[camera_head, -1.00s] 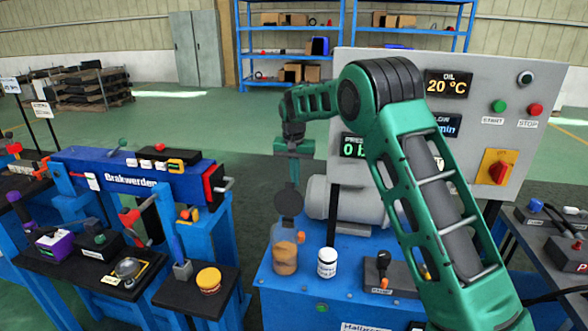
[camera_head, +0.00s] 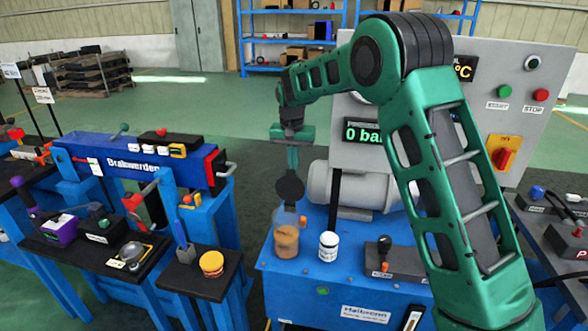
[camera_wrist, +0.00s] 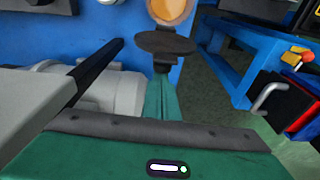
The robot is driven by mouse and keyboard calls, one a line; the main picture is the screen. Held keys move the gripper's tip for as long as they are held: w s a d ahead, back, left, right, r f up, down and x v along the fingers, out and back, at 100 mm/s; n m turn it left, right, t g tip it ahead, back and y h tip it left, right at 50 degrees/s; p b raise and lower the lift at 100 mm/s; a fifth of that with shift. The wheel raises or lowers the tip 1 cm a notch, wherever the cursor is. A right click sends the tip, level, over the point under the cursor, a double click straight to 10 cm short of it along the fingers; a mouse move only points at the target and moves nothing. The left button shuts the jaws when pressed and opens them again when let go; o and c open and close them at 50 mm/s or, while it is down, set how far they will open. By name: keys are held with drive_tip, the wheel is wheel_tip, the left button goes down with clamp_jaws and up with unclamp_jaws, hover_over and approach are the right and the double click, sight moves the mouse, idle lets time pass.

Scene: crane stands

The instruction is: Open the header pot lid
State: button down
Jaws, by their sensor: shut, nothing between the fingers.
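The header pot (camera_head: 286,241) is a clear round jar with orange-brown contents, on the near left part of the blue bench. In the wrist view its round orange mouth (camera_wrist: 172,10) shows uncovered. Its dark round lid (camera_head: 290,188) stands steeply on edge above the pot's far side; it also shows as a dark ellipse in the wrist view (camera_wrist: 165,44). My gripper (camera_head: 292,171) points down just above and behind the lid, shut with nothing held. The fingertips (camera_wrist: 163,70) are at the lid's upper edge; I cannot tell whether they touch it.
A white bottle (camera_head: 328,246) stands just right of the pot. A grey motor (camera_head: 345,187) lies behind, with the grey control panel (camera_head: 500,120) at the right. The blue brake bench (camera_head: 135,168) is at the left. My forearm covers part of the panel.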

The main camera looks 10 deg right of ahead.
drive_tip(key=shift+s, duration=0.2)
drive_tip(key=shift+a+r, duration=0.1)
drive_tip(key=shift+r, duration=0.1)
wheel_tip(320, 180, up, 10)
drive_tip(key=s, duration=0.1)
drive_tip(key=s+d+r+n+t, duration=0.1)
drive_tip(key=s+d, duration=0.4)
drive_tip(key=s, duration=0.3)
drive_tip(key=s+d+r+n, duration=0.1)
drive_tip(key=s+d, duration=0.4)
drive_tip(key=s, duration=0.2)
drive_tip(key=s+d+f+m+g, duration=0.1)
drive_tip(key=s+d, duration=0.4)
drive_tip(key=s, duration=0.7)
drive_tip(key=s+d+f+m, duration=0.1)
drive_tip(key=s+d+f, duration=0.3)
drive_tip(key=s, duration=0.7)
drive_tip(key=s+d+f+m+g+y, duration=0.1)
drive_tip(key=s+d+f, duration=0.2)
drive_tip(key=s+d, duration=0.4)
drive_tip(key=s, duration=0.5)
drive_tip(key=shift+s+d+f+m+g, duration=0.2)
drive_tip(key=shift+s+m+g, duration=0.1)
drive_tip(key=shift+m, duration=0.1)
